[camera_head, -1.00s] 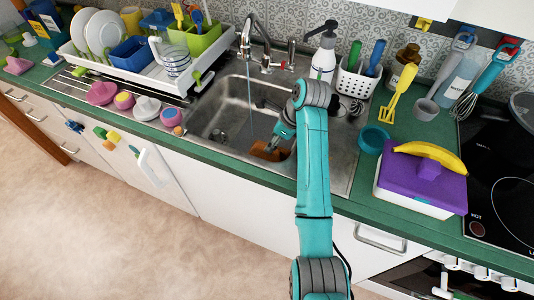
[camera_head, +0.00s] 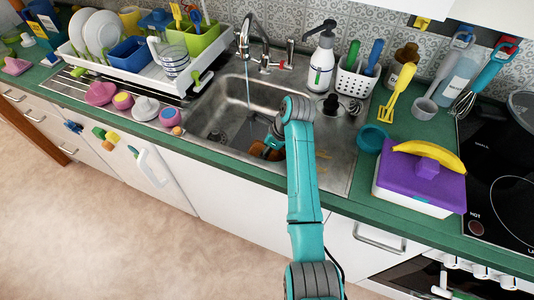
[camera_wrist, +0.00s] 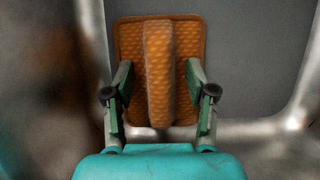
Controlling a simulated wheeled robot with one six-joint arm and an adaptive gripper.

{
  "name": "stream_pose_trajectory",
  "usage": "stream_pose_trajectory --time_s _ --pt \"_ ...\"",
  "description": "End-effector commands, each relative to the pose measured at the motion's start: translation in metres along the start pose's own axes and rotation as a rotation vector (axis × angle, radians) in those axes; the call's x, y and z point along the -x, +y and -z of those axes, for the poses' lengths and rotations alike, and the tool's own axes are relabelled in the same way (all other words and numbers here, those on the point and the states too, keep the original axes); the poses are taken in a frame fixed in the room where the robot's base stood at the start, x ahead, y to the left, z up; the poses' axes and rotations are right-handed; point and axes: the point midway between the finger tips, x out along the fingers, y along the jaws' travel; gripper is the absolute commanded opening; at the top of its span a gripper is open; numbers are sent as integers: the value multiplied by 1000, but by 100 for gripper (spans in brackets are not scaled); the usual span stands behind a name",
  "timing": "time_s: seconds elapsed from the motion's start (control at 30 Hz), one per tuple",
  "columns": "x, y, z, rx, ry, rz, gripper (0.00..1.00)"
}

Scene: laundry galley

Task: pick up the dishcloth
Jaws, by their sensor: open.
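The dishcloth (camera_wrist: 158,70) is orange and quilted, with a raised fold running down its middle. It lies in the sink basin, and in the wrist view the fold is between the two fingers. My gripper (camera_wrist: 158,108) is open, with one green-padded finger on each side of the fold. I cannot tell whether the fingers touch the cloth. In the head view, the dishcloth (camera_head: 260,151) is a small orange patch low in the sink, partly hidden by my arm and gripper (camera_head: 268,147).
The steel sink (camera_head: 212,118) has close walls around my gripper. Water runs from the faucet (camera_head: 262,45) left of my arm. A dish rack (camera_head: 135,72) stands left; a purple-lidded box (camera_head: 420,180) with a banana (camera_head: 430,154) and a teal bowl (camera_head: 372,138) stand right.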

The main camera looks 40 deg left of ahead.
Motion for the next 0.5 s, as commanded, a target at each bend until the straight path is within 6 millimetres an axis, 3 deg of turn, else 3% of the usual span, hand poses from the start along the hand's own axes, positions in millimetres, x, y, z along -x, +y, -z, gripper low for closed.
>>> stream_pose_trajectory --time_s 0.3,0.37,0.5 --pt "-3 0 1 0 0 0 56" --pt "-3 0 1 0 0 0 44" --pt "-3 0 2 -1 1 0 9"
